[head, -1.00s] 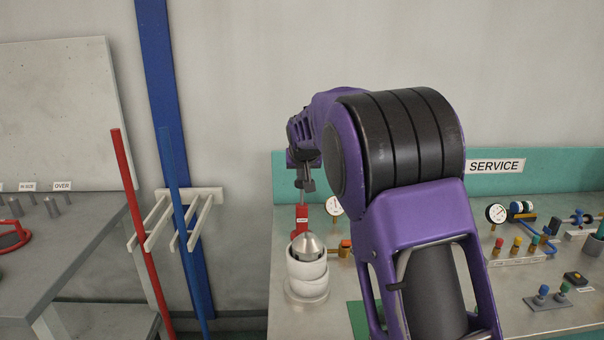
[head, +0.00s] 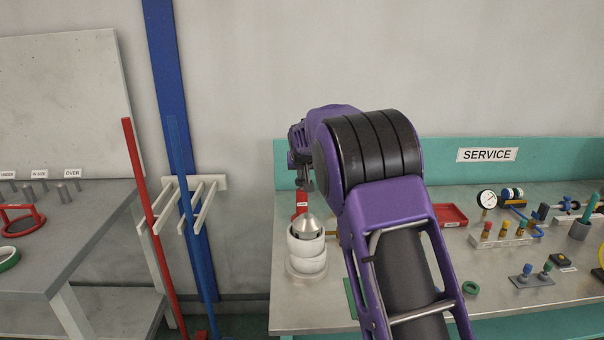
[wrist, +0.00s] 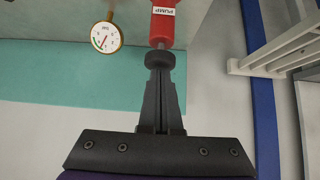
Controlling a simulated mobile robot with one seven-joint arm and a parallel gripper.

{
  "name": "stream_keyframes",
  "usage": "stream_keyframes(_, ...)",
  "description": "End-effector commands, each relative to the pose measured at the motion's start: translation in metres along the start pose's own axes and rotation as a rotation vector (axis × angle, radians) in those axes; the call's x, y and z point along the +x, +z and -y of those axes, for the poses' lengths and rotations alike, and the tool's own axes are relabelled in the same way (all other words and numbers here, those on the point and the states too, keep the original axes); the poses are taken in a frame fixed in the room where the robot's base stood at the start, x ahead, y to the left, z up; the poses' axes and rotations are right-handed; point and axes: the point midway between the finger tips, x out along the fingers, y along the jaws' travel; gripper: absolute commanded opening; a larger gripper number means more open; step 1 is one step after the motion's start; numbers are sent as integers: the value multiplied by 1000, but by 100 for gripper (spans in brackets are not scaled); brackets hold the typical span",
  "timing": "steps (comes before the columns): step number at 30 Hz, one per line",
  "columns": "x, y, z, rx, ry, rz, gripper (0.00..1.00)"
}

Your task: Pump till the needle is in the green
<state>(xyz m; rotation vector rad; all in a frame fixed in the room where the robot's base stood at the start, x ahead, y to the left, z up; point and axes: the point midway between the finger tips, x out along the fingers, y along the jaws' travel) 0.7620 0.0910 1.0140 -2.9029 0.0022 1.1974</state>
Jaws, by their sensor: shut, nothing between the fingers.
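The red pump (head: 301,201) stands upright at the left of the service bench; its labelled red body (wrist: 162,22) also shows in the wrist view. A short grey rod leads from it to a black knob handle (wrist: 158,60). My gripper (wrist: 160,75) is shut and empty, its fingertips against the knob's outer face. In the head view my gripper (head: 307,183) is above the pump, partly hidden by my arm. A brass-rimmed gauge (wrist: 106,37) is beside the pump. Its dial has a green band at the left; the needle slants low, its exact reading too small to tell. My arm hides this gauge in the head view.
A white stacked part with a metal cone (head: 307,250) stands in front of the pump. A white rack (head: 195,184) and poles stand left of the bench.

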Motion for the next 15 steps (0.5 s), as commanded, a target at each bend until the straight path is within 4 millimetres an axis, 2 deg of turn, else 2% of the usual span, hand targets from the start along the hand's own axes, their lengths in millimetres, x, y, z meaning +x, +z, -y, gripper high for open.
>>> stream_keyframes(1,1,4,-1,0,2,11,0)
stream_keyframes(5,-12,-7,-3,1,2,8,0)
stream_keyframes(9,-37,-28,-8,2,2,3,0)
stream_keyframes(11,-47,-24,-7,1,0,2,0)
stream_keyframes(15,-79,-25,-6,-1,-1,-1,0)
